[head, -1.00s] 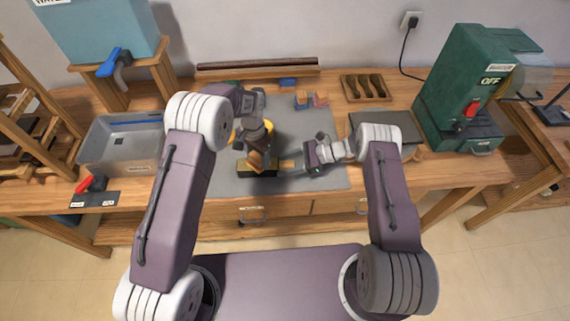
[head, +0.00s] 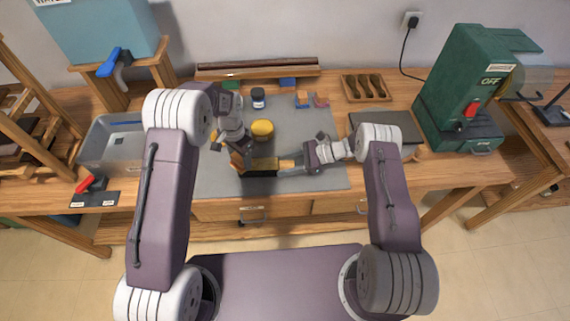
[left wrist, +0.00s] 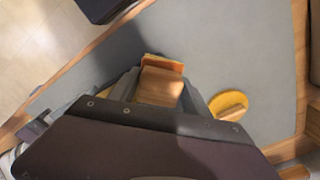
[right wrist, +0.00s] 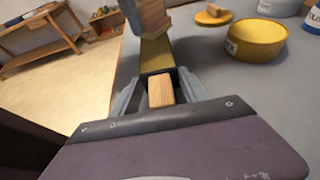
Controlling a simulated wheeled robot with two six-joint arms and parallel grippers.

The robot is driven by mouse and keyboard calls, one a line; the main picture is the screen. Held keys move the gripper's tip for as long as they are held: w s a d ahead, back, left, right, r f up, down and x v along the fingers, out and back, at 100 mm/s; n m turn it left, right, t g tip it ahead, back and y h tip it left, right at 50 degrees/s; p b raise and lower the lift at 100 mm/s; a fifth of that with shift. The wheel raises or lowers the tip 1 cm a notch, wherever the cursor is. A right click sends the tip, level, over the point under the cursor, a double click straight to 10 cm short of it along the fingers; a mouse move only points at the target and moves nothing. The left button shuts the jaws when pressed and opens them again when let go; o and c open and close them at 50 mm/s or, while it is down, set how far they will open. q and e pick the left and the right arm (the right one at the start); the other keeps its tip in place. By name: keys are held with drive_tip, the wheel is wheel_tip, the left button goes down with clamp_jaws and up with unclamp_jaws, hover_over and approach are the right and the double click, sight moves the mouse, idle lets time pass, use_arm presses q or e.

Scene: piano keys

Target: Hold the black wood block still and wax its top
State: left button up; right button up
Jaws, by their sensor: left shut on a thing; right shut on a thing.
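The black wood block (head: 262,172) lies on the grey mat, its sides dark and its top yellowish. Its top strip also shows in the right wrist view (right wrist: 156,54). My right gripper (head: 291,163) is shut on the block's light wood end (right wrist: 161,92). My left gripper (head: 235,151) is shut on a wooden applicator (left wrist: 160,84) with an orange edge. In the right wrist view the applicator (right wrist: 151,16) is over the block's far end; I cannot tell whether it touches. A yellow tin (head: 262,129) stands behind the block.
A yellow lid (left wrist: 229,104) with a small wood piece on it lies on the mat (head: 320,135). A labelled jar (head: 258,98) stands behind the tin. A grey basin (head: 120,145) is at left, a green machine (head: 462,90) at right. The mat's front right is clear.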

use_arm(q)
drive_tip(key=shift+f, duration=0.1)
drive_tip(key=shift+s+d, duration=0.2)
drive_tip(key=shift+d, duration=4.65)
use_arm(e)
drive_tip(key=o, duration=1.6)
use_arm(q)
wheel_tip(320, 180, up, 7)
use_arm(e)
drive_tip(key=shift+o, duration=0.2)
use_arm(q)
drive_tip(key=shift+w, duration=0.1)
